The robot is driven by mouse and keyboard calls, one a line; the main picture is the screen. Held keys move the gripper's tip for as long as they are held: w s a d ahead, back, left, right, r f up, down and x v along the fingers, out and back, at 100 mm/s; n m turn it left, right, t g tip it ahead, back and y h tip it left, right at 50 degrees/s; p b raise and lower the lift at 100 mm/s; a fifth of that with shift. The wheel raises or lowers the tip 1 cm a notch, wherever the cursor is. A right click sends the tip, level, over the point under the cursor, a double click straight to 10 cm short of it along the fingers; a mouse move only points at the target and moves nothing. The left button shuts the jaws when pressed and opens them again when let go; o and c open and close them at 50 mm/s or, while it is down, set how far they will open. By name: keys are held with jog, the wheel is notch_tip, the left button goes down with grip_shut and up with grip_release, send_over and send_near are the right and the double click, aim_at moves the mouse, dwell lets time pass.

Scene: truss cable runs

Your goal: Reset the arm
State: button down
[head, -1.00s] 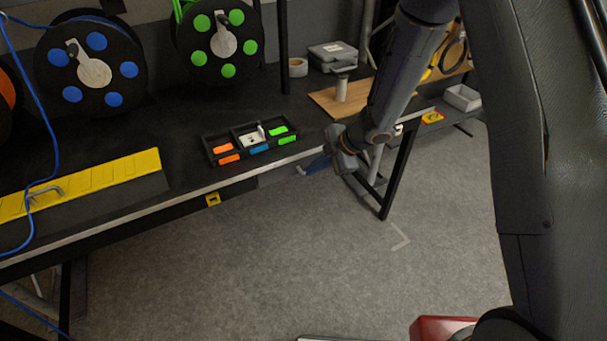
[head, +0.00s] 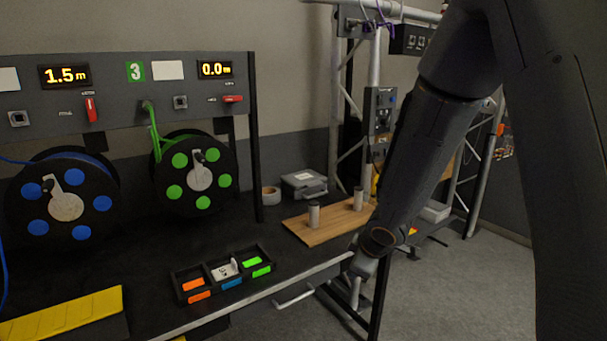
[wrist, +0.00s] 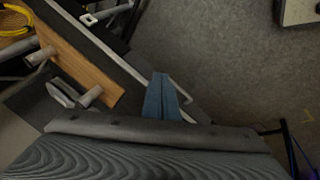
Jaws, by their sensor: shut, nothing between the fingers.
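My gripper (wrist: 163,90) shows in the wrist view as two blue fingers pressed together, with nothing between them. The fingers are over the front edge of the bench, beside the wooden board (wrist: 80,62) and its grey posts. In the head view my arm (head: 425,150) reaches down from the upper right to the bench's front edge. The fingers are not clearly visible in that view. No other object is touching the gripper as far as I can see.
The bench holds a blue reel (head: 75,228), a green reel (head: 178,202), a small parts tray (head: 198,286), a tape roll (head: 271,195), a grey case (head: 304,183) and a wooden board (head: 330,226). A metal truss (head: 342,105) stands behind. Grey floor (wrist: 235,65) is open in front.

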jog(key=s+d+r+m+g, duration=0.1)
jog(key=s+d+m, duration=0.1)
jog(key=s+m, duration=0.2)
jog(key=s+d+r+m+g+h, duration=0.1)
jog(key=s+m, duration=0.3)
jog(key=s, duration=0.6)
jog(key=s+d+r+m+g, duration=0.2)
jog(key=s+d+m, duration=0.1)
jog(key=s, duration=0.4)
jog(key=shift+s+d+r+m+g+h, duration=0.2)
jog(key=shift+s+d+m+g+h, duration=0.15)
jog(key=shift+m, duration=0.55)
jog(key=shift+a, duration=0.1)
